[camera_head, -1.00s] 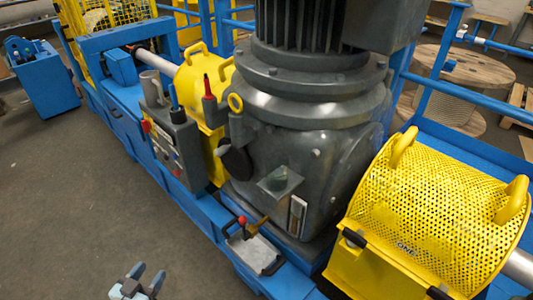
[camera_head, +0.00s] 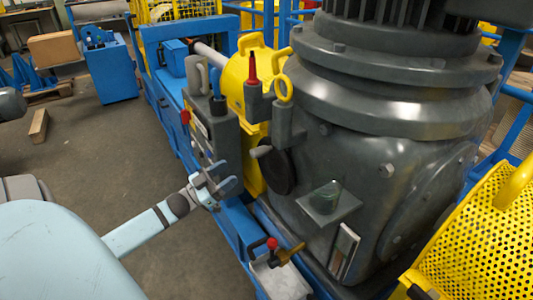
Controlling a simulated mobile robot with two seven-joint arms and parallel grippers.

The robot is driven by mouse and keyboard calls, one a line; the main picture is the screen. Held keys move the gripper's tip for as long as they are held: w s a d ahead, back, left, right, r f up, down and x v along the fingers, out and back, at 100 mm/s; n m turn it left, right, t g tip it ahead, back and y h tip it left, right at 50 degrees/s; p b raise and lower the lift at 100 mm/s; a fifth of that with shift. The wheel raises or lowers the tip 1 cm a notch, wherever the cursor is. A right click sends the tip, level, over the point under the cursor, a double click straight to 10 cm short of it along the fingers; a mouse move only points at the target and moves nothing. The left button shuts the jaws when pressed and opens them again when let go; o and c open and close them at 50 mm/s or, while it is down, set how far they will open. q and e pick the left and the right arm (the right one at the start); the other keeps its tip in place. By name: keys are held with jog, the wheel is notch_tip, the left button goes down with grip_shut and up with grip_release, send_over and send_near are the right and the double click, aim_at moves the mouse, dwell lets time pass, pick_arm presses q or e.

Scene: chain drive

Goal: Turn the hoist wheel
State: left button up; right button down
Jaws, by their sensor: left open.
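A dark round wheel (camera_head: 278,172), seen almost edge-on, sits at the left side of the big grey gearbox (camera_head: 330,165). A small grey knob (camera_head: 261,151) stands out at its upper left. I cannot tell for sure that this is the hoist wheel. My left gripper (camera_head: 226,178) is open and empty. It is in front of the lower part of the grey control box (camera_head: 222,135), to the left of the dark wheel, with a gap in the picture between them. I cannot tell whether it touches the box. My right gripper is out of view.
A yellow perforated guard (camera_head: 480,235) stands at right. The floor (camera_head: 95,150) at left is mostly open.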

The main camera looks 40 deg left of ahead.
aim_at(260, 152)
pick_arm(q)
jog(key=b+x, duration=0.1)
jog(key=x, duration=1)
jog(key=shift+w+d+r, duration=0.1)
jog(key=shift+w+d, duration=0.05)
jog(key=shift+w, duration=0.2)
jog(key=shift+c, duration=0.3)
grip_shut()
